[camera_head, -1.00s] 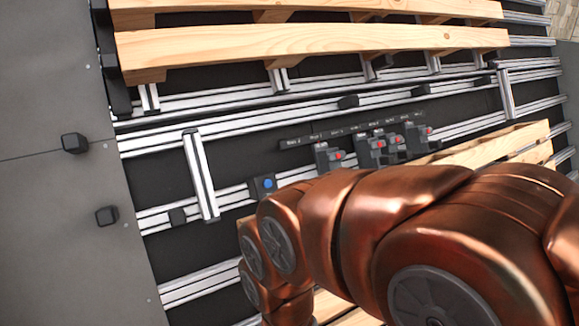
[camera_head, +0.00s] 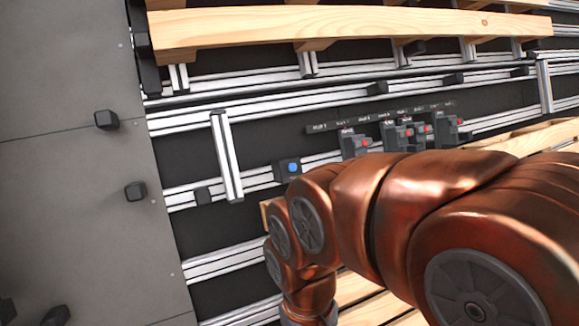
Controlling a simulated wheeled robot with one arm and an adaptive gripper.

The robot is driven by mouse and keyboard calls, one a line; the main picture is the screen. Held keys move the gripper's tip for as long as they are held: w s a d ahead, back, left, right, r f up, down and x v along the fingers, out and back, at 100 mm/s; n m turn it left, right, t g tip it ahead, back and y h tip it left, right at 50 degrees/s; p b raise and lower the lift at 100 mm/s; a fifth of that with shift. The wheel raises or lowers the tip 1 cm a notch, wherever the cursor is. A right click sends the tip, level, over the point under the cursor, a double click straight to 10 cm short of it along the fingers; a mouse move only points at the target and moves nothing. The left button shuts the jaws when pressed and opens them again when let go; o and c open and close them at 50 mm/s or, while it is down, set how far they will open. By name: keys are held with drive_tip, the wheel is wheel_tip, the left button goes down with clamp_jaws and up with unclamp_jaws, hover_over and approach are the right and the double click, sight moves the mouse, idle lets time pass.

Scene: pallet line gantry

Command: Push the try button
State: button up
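A small dark box with a round blue button (camera_head: 292,167) is mounted on an aluminium rail, left of centre. Several dark units with red buttons (camera_head: 366,142) stand in a row to its right, below a dark label strip (camera_head: 330,127); the lettering is too small to read surely. I cannot tell from the view which one is the try button. My copper-coloured arm fills the lower right, and its lower links lie just below the blue button. My gripper is out of the picture, below the bottom edge. The arm may hide parts of the lower rails.
A wooden pallet (camera_head: 350,27) lies across the top, and another pallet (camera_head: 365,289) lies partly behind my arm. A short upright profile (camera_head: 226,157) stands left of the blue button. Grey panels (camera_head: 75,190) with black knobs (camera_head: 107,120) cover the left.

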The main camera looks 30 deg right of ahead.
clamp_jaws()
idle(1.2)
